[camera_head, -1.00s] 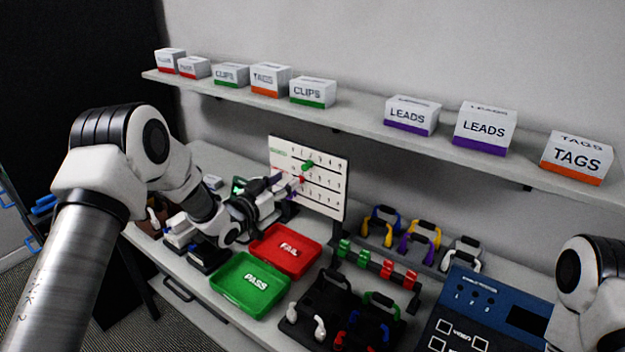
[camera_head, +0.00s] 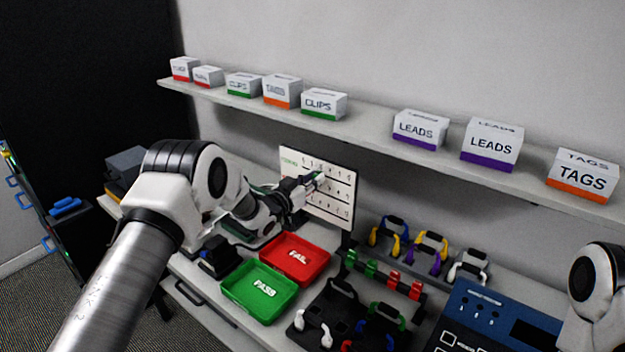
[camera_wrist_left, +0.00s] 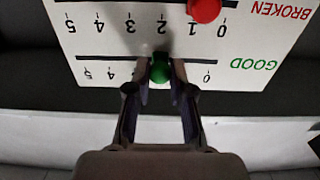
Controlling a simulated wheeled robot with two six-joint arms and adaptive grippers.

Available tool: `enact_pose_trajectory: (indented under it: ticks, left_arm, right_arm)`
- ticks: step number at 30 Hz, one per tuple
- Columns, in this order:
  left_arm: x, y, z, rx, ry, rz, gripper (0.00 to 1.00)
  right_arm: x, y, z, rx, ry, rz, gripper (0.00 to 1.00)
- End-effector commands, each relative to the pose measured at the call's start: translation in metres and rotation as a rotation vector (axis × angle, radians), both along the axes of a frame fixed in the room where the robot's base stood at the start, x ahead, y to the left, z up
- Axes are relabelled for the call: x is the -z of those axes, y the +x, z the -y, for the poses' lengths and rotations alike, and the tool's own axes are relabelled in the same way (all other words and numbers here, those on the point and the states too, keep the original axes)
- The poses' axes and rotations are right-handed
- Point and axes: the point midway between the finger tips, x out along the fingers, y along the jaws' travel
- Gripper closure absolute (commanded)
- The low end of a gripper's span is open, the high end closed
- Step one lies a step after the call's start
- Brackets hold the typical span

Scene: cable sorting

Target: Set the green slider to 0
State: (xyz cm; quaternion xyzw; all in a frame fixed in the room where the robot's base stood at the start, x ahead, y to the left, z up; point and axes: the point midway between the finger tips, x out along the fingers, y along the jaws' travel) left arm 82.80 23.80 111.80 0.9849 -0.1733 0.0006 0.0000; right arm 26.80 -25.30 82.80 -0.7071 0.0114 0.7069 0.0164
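The white slider board (camera_head: 345,212) stands upright at the back of the bench. It appears upside down in the left wrist view (camera_wrist_left: 262,22). The green slider (camera_wrist_left: 160,70) is a round knob on the GOOD row, at about the 2 mark, hiding some numerals. My left gripper (camera_wrist_left: 160,66) has its fingers on either side of this knob, with small gaps seeming to show. In the head view the left gripper (camera_head: 314,181) is at the board's top row. The red slider (camera_wrist_left: 204,9) sits on the BROKEN row between 1 and 0. My right gripper is out of view.
A red FAIL tray (camera_head: 320,262) and a green PASS tray (camera_head: 232,291) lie in front of the board. A rack with green and red pieces (camera_head: 385,277) is to their right. A shelf (camera_head: 370,127) with labelled boxes runs above the board.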

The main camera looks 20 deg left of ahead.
Motion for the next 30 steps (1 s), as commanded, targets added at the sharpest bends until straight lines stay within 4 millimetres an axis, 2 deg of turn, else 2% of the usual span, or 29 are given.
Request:
enact_pose_trajectory:
  ticks: [5, 9, 13, 23, 24, 25, 26, 30]
  left_arm:
    - [0.004, 0.004, -0.010, -0.002, 0.000, 0.001, 1.00]
    - [0.007, 0.013, -0.036, -0.003, -0.001, 0.004, 1.00]
    - [0.004, 0.020, -0.056, -0.002, -0.001, 0.003, 1.00]
    - [0.000, 0.022, -0.062, -0.003, -0.001, -0.001, 1.00]
    - [0.000, 0.022, -0.062, -0.003, -0.001, 0.000, 0.68]
    - [0.000, 0.022, -0.062, -0.003, -0.001, 0.000, 0.57]
    - [0.000, 0.022, -0.062, -0.003, -0.001, 0.000, 0.54]
    - [0.000, 0.022, -0.061, -0.002, -0.001, 0.000, 0.54]
  right_arm:
    - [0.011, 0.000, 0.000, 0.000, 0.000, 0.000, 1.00]
    - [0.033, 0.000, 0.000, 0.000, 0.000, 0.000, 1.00]
    - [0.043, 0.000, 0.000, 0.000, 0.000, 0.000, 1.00]
    - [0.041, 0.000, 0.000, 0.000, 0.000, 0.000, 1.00]
    - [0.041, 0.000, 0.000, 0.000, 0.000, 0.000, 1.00]
    - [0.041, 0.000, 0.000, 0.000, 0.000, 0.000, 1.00]
    - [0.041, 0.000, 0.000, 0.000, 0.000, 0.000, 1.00]
    - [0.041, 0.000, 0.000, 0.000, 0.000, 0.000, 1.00]
